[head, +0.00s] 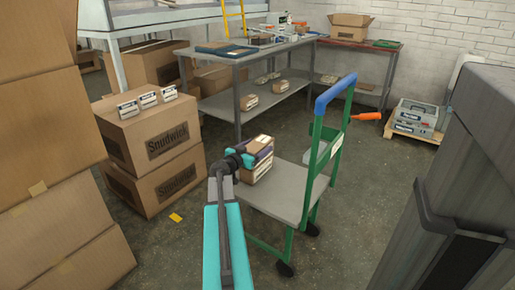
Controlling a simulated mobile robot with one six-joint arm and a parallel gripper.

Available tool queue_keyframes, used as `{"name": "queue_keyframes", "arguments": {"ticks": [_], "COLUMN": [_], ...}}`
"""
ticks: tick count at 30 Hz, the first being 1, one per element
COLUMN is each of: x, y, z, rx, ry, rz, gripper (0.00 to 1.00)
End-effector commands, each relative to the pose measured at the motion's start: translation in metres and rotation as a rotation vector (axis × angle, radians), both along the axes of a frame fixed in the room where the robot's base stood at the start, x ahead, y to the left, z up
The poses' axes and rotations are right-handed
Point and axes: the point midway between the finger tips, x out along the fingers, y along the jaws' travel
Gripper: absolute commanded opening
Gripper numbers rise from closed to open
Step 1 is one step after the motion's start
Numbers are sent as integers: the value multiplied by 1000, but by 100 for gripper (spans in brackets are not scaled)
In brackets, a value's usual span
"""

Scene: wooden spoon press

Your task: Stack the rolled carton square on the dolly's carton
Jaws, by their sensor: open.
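A hand dolly with a green frame, a blue handle and a grey platform (285,196) stands in the middle of the head view. A small brown carton (262,172) sits at the platform's far left corner. A second small brown carton (260,143) shows directly above it, seemingly resting on it. How squarely the two line up is hard to tell, since my gripper covers part of them. My gripper (255,155) is open, with dark fingers at the upper carton. Whether the fingers touch it cannot be told. My turquoise arm reaches up from the bottom.
Large stacked cartons (152,130) stand left, with several small boxes on top. A tall carton pile (40,150) fills the left edge. A grey workbench (240,62) stands behind the dolly. A dark grey cabinet (480,180) blocks the right. Floor right of the dolly is mostly clear.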

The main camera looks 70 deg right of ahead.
Motion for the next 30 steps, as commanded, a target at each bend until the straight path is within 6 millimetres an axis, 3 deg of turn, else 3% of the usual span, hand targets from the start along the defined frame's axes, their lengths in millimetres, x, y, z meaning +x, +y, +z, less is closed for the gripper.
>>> {"name": "queue_keyframes", "arguments": {"ticks": [11, 30], "x": [0, 18], "y": [0, 78], "z": [4, 12], "rx": [0, 0], "ry": [0, 0], "rz": [0, 2], "gripper": [75, 75]}}
